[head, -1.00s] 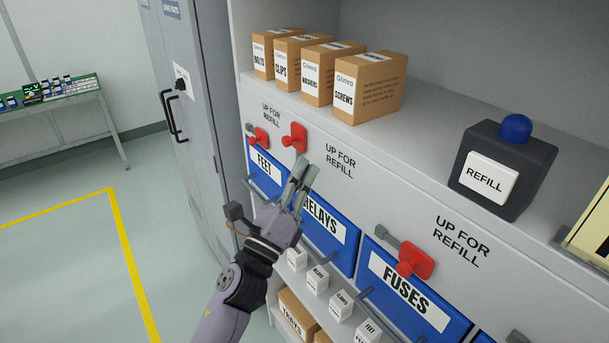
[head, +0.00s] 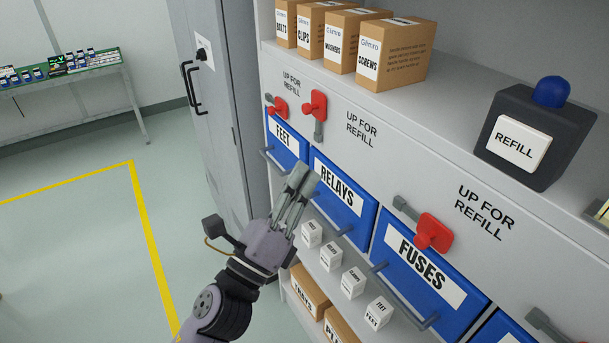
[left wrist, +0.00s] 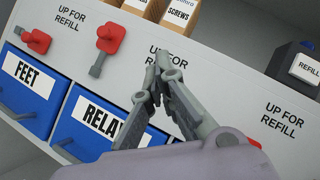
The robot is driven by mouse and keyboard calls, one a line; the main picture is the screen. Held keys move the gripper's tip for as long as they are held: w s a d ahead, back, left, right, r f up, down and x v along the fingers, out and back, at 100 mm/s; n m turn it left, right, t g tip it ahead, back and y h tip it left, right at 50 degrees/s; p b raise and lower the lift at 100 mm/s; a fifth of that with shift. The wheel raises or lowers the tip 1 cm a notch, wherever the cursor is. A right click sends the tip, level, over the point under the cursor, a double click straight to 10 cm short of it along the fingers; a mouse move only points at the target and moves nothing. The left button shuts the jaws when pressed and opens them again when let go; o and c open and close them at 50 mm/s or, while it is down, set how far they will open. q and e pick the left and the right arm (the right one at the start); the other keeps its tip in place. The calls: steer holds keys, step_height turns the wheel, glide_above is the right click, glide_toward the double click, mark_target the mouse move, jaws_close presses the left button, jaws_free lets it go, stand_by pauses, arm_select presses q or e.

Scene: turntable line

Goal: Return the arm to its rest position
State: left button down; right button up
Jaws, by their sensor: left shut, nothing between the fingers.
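My left gripper (head: 301,180) is shut and empty in the head view, in front of the blue RELAYS drawer (head: 345,196) and apart from it as far as I can see. Its closed fingers (left wrist: 155,75) also show in the left wrist view, with the RELAYS drawer (left wrist: 112,122) and the FEET drawer (left wrist: 30,82) behind them. My left arm comes up from the bottom of the head view. My right gripper is in neither view.
Red levers (head: 315,104) (head: 433,233) sit on the cabinet front above the drawers. The FUSES drawer (head: 420,260) has a protruding handle. Small white boxes (head: 353,282) stand on the shelf below. A dark REFILL box (head: 540,130) stands above. Open floor (head: 70,260) lies at left.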

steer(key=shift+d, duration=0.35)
